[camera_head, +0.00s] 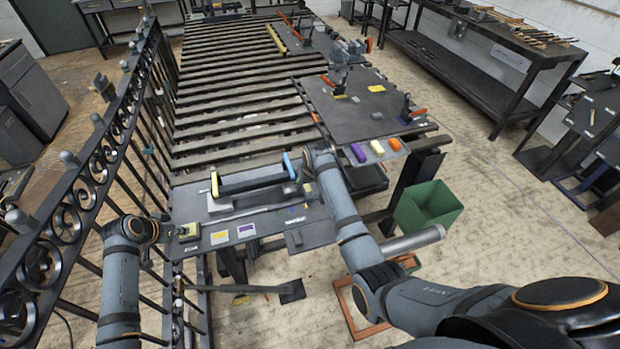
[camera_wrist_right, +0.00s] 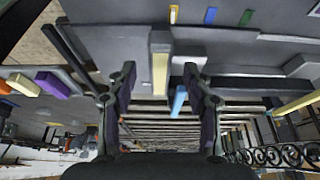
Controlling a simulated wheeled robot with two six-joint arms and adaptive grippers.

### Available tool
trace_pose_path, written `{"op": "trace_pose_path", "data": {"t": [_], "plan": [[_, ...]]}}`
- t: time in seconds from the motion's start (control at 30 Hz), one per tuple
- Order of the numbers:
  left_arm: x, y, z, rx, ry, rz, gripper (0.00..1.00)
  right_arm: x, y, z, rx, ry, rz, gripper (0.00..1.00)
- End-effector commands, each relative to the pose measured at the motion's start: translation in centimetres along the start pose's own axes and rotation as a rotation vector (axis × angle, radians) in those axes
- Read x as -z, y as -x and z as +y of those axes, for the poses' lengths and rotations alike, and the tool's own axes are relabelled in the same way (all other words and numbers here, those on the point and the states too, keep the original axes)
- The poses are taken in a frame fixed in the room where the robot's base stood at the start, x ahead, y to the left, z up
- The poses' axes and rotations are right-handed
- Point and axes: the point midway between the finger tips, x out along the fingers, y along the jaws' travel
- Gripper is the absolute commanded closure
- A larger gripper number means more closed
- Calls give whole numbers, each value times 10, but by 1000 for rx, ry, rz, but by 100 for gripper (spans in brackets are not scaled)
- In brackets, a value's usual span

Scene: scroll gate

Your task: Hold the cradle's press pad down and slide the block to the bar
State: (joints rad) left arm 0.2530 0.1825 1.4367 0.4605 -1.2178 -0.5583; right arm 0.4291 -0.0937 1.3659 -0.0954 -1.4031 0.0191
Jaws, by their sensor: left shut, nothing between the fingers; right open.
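The cradle (camera_head: 240,200) is a long grey fixture on the near bench plate, with a yellow bar (camera_head: 214,184) at its left and a blue bar (camera_head: 288,166) at its right. In the right wrist view, a grey piece with a pale yellow strip (camera_wrist_right: 160,72), perhaps the block, lies ahead of my right gripper (camera_wrist_right: 160,92), which is open and empty. The blue bar (camera_wrist_right: 179,101) shows between its fingers. My left gripper (camera_head: 178,232) is shut and empty beside a small yellow-and-dark part (camera_head: 188,232), perhaps the press pad; I cannot tell whether they touch.
A slatted conveyor (camera_head: 235,90) runs behind. An ornate black railing (camera_head: 95,165) stands at left. A green bin (camera_head: 428,207) and a second plate with purple, pale and orange pieces are at right.

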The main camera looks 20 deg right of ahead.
Motion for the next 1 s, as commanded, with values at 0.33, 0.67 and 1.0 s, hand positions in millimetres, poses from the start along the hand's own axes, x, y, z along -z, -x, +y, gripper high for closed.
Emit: {"op": "trace_pose_path", "data": {"t": [0.33,0.67,1.0], "plan": [[-3,-1,0,-1,1,-6,100,0,76,0,2,0,2,49],[-3,-1,0,-1,1,-6,100,-1,89,0,1,0,0,49],[3,8,0,-1,1,-6,100,4,99,0,2,-1,0,49]]}}
